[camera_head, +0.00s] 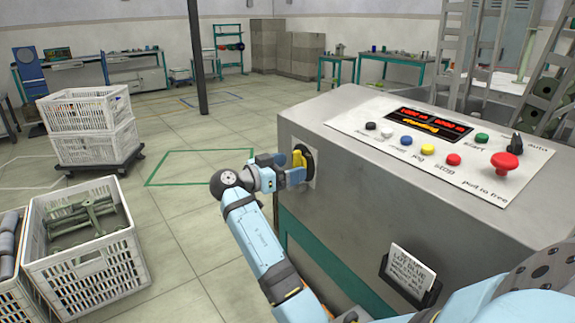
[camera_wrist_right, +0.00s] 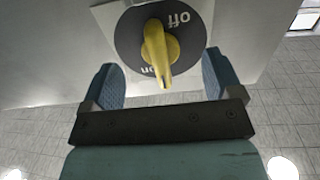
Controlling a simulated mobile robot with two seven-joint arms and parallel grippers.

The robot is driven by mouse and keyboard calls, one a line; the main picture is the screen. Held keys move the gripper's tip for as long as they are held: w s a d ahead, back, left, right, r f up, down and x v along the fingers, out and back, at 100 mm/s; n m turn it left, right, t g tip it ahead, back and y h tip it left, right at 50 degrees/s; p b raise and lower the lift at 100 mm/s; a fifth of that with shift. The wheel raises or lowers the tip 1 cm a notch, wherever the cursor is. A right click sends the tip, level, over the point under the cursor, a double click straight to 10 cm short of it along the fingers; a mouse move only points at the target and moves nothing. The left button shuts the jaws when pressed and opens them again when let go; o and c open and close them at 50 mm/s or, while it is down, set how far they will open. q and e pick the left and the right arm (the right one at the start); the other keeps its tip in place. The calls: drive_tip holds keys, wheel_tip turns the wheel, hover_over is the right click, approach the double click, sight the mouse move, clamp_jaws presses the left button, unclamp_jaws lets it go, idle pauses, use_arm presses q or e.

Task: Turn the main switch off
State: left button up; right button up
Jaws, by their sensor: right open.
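The "off" mark on the black dial (camera_wrist_right: 190,45) is at the top, upside down. My right gripper (camera_head: 291,175) is open in front of the switch. In the right wrist view its fingers (camera_wrist_right: 163,84) are on either side of the knob, with gaps showing. My left gripper is not in view.
The machine's top panel (camera_head: 370,125) carries several coloured buttons, a red mushroom button (camera_head: 503,165) and a black selector (camera_head: 515,143). A card holder (camera_head: 408,275) is on the front face. White crates (camera_head: 85,265) stand at left. The floor behind my right gripper is clear.

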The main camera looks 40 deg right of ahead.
drive_tip(key=shift+a, duration=0.15)
drive_tip(key=shift+d, duration=0.4)
drive_tip(key=shift+s+d+b, duration=0.2)
drive_tip(key=shift+d+b, duration=0.1)
drive_tip(key=shift+d, duration=0.5)
drive_tip(key=shift+c, duration=0.4)
